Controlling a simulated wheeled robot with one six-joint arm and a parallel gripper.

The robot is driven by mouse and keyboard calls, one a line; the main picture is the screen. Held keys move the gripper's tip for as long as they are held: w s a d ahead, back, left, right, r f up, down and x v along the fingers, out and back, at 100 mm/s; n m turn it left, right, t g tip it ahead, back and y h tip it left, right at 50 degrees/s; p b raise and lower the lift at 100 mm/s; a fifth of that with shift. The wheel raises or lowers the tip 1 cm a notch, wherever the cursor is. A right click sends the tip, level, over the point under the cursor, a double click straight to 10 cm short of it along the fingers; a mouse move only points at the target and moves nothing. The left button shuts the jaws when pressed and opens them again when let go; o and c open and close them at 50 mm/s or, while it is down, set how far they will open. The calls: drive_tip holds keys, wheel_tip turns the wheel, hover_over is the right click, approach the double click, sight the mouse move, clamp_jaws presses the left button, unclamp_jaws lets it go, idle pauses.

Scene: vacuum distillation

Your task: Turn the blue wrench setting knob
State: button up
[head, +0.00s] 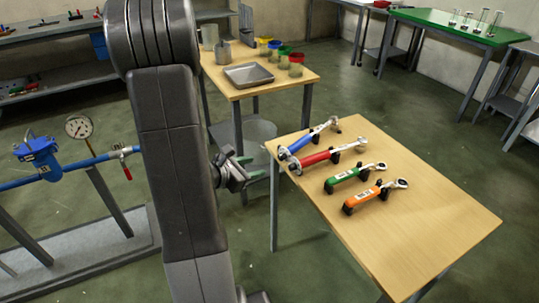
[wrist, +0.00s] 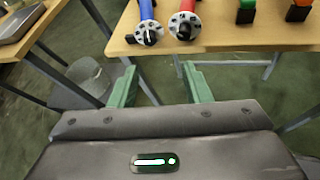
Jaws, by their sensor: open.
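The blue wrench (head: 308,139) lies on its holders at the far left of the wooden table, its handle end towards my gripper. Its setting knob (wrist: 149,33), a pale round dial on the handle end, shows in the wrist view, above and slightly left of the gap between my fingers. In the head view the knob (head: 284,153) is small. My gripper (wrist: 160,68) is open and empty, with its green fingers apart and short of the knob. In the head view my gripper (head: 251,168) is just left of the table, partly hidden by my arm.
The red wrench (head: 328,157) lies close beside the blue one; its dial (wrist: 184,26) is near the blue knob. Green (head: 352,175) and orange (head: 371,195) wrenches lie further right. A blue pipe with a gauge (head: 79,127) is left.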

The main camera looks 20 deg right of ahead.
sight(280, 157)
drive_tip(key=shift+n+t, duration=0.4)
drive_tip(key=x, duration=0.9)
drive_tip(key=w+x, duration=0.1)
drive_tip(key=x, duration=0.4)
drive_tip(key=shift+a+f, duration=0.25)
drive_tip(key=shift+a, duration=0.1)
clamp_jaws()
